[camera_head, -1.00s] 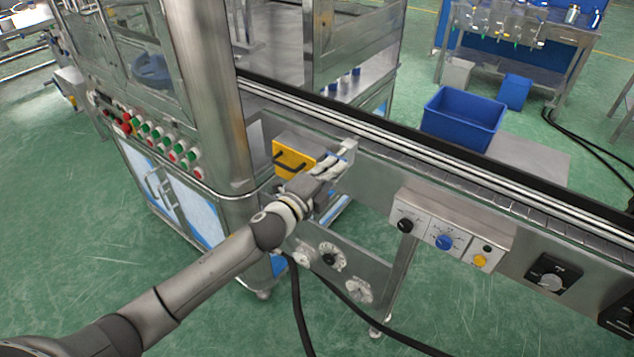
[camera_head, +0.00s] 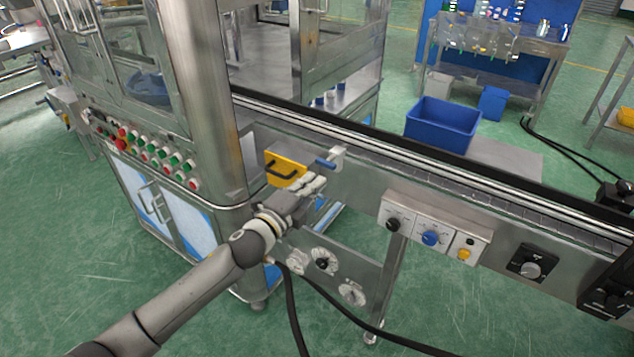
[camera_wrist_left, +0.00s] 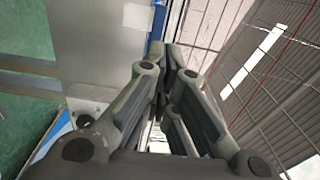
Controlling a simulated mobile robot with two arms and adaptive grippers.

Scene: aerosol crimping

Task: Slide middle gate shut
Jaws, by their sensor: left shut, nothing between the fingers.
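A yellow plate with a black handle (camera_head: 284,170) is mounted on the side of the conveyor, beside the machine's rounded steel column. A small blue handle (camera_head: 326,163) on a light metal bracket (camera_head: 339,157) sticks out just right of it. I cannot tell for sure which of these belongs to the middle gate. My left gripper (camera_head: 319,183) is shut and empty, just below and in front of the yellow plate and the blue handle, apart from the blue handle. Its closed fingers also fill the middle of the left wrist view (camera_wrist_left: 176,52). My right gripper is not in view.
The conveyor (camera_head: 430,173) runs to the lower right. A control box with knobs (camera_head: 432,232) is on its front, right of my gripper. Round dials (camera_head: 324,260) sit below. A button panel (camera_head: 150,152) is on the machine at left. A blue bin (camera_head: 442,125) stands behind.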

